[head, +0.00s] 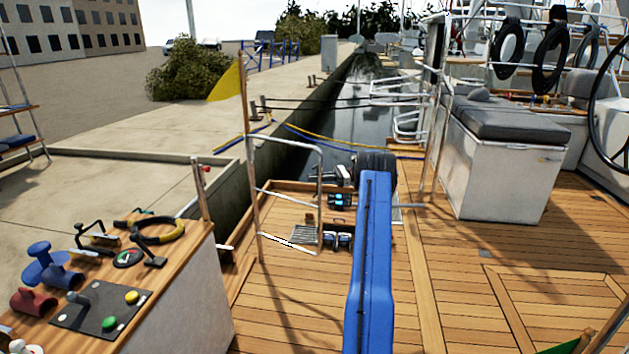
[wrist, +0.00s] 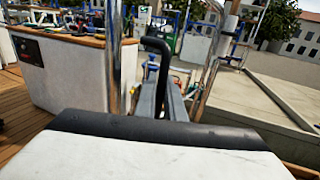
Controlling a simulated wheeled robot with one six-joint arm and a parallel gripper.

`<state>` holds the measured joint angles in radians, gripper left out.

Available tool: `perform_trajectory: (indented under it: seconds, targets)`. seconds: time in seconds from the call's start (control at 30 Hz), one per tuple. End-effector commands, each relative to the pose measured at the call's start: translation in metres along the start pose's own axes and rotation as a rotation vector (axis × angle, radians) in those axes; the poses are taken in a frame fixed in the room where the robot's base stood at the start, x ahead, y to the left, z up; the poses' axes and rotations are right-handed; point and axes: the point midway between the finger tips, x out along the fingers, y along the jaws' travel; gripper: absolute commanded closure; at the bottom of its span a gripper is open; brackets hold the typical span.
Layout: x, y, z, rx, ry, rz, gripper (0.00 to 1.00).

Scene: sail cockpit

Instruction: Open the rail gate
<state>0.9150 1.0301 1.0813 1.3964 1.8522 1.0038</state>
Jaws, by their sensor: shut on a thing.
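The rail gate (head: 285,142) looks like a silver tube frame standing left of centre in the head view, beside the dock-side edge of the deck. In the wrist view my gripper (wrist: 164,92) points forward between two upright silver tubes (wrist: 119,60). Its grey fingers are shut on a dark bent bar (wrist: 154,45), which looks like a handle. Where the bar joins the gate is hidden. In the head view my blue arm reaches forward to the right of the gate frame, and my fingertips cannot be made out.
A control console (head: 190,262) with knobs and buttons stands at the lower left. A grey-cushioned white locker (head: 505,175) stands to the right. Open teak deck (head: 490,245) lies between. The concrete quay (head: 215,125) and a water gap lie beyond.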

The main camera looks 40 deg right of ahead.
Motion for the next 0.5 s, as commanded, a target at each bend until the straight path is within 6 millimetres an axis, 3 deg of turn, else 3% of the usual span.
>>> perform_trajectory:
  seconds: [0.5]
  targets:
    - [-0.007, -0.015, 0.001, -0.003, 0.000, 0.039, 1.00]
